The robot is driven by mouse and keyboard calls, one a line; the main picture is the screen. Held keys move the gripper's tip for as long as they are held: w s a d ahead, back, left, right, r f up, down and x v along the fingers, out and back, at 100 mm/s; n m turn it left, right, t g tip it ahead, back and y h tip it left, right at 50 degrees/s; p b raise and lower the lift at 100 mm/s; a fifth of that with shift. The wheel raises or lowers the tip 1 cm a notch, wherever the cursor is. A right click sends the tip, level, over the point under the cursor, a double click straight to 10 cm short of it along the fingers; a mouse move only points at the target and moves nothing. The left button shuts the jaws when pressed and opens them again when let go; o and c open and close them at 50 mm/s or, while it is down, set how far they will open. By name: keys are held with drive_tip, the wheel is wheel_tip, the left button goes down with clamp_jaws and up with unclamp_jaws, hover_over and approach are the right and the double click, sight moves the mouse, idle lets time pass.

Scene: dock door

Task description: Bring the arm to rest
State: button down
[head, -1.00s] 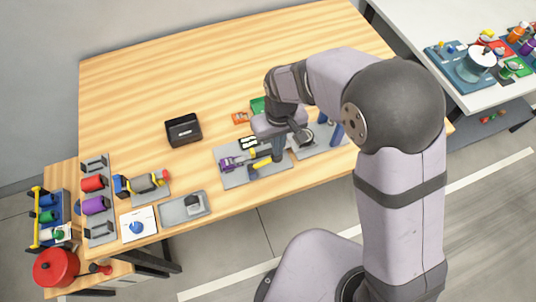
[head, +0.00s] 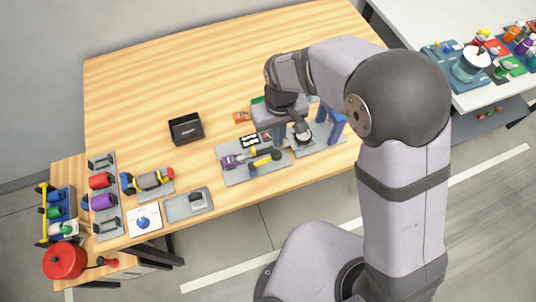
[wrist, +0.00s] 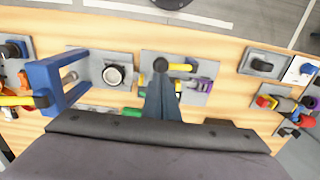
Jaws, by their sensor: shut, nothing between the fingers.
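My gripper (head: 277,136) is over the front right of the wooden table, partly hidden by its own housing in the head view. In the wrist view my gripper's fingers (wrist: 160,84) are shut together with nothing between them. Their tips appear near a black round knob with a yellow bar (wrist: 180,67) on a grey plate. I cannot tell the exact gap, but no contact is clear. My arm reaches in from the right, bent at the elbow.
A blue arch (head: 337,124) stands right of the gripper, beside a round dial (wrist: 113,75). A purple clamp (head: 232,161) is on the left of the plate. A black box (head: 186,128) stands further left. The back of the wooden table (head: 230,60) is clear.

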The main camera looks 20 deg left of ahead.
idle(0.3)
drive_tip(key=shift+s+d+f, duration=0.15)
drive_tip(key=shift+d+f, duration=0.05)
drive_tip(key=shift+f, duration=0.05)
drive_tip(key=s+d+f+g+h, duration=0.2)
drive_tip(key=s+d, duration=0.6)
drive_tip(key=d, duration=0.3)
drive_tip(key=w+d+r+m+t+y+b, duration=0.1)
drive_tip(key=d+m, duration=0.3)
drive_tip(key=d, duration=0.5)
drive_tip(key=w+d+r+m+t+y+b, duration=0.1)
drive_tip(key=d+m, duration=0.4)
drive_tip(key=d, duration=0.5)
drive_tip(key=shift+w+r+b, duration=0.15)
drive_tip(key=shift+r+b, duration=0.7)
drive_tip(key=shift+r, duration=0.05)
